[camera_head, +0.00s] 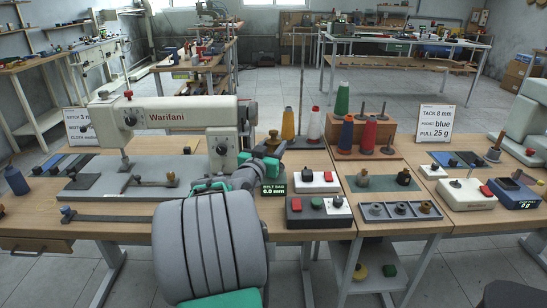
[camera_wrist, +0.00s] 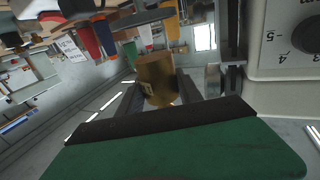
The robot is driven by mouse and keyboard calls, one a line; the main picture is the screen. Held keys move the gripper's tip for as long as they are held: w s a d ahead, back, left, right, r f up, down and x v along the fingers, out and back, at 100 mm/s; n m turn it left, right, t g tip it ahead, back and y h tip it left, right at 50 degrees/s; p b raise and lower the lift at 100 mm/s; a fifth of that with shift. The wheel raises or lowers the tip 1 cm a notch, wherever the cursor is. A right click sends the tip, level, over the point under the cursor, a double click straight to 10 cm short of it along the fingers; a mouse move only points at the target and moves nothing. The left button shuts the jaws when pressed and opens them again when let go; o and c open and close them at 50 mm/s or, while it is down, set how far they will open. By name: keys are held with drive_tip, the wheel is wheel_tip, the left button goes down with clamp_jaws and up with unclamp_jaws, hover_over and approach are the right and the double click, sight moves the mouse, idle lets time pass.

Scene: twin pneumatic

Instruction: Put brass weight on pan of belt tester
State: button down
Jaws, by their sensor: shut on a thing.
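The brass weight (camera_wrist: 157,78) sits between the two dark fingers of my gripper (camera_wrist: 158,88) in the wrist view, and the gripper is shut on it. In the head view my gripper (camera_head: 271,143) is beside the right end of the sewing machine, above the bench. A small display (camera_head: 273,190) reads "BELT SAG 0.0 mm" just below my arm. I cannot clearly make out the belt tester's pan; my arm covers much of that area.
The sewing machine (camera_head: 170,115) stands close left of my gripper; a dial (camera_wrist: 300,35) is close at right in the wrist view. Thread cones (camera_head: 314,124) stand behind. A slotted tray (camera_head: 399,211) with several weights and a control box (camera_head: 319,211) lie to the right.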

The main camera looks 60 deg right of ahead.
drive_tip(key=shift+d+f, duration=0.15)
drive_tip(key=shift+f, duration=0.65)
drive_tip(key=shift+d+f, duration=0.1)
drive_tip(key=shift+f, duration=0.65)
drive_tip(key=shift+f+b, duration=0.25)
drive_tip(key=shift+b, duration=0.25)
drive_tip(key=c, duration=0.8)
unclamp_jaws()
drive_tip(key=shift+f, duration=0.1)
drive_tip(key=shift+r+p, duration=0.3)
drive_tip(key=shift+p, duration=0.15)
drive_tip(key=a+b, duration=0.1)
drive_tip(key=a, duration=1.1)
drive_tip(key=shift+s+f, duration=0.2)
drive_tip(key=shift+s, duration=0.25)
drive_tip(key=shift+a, duration=0.1)
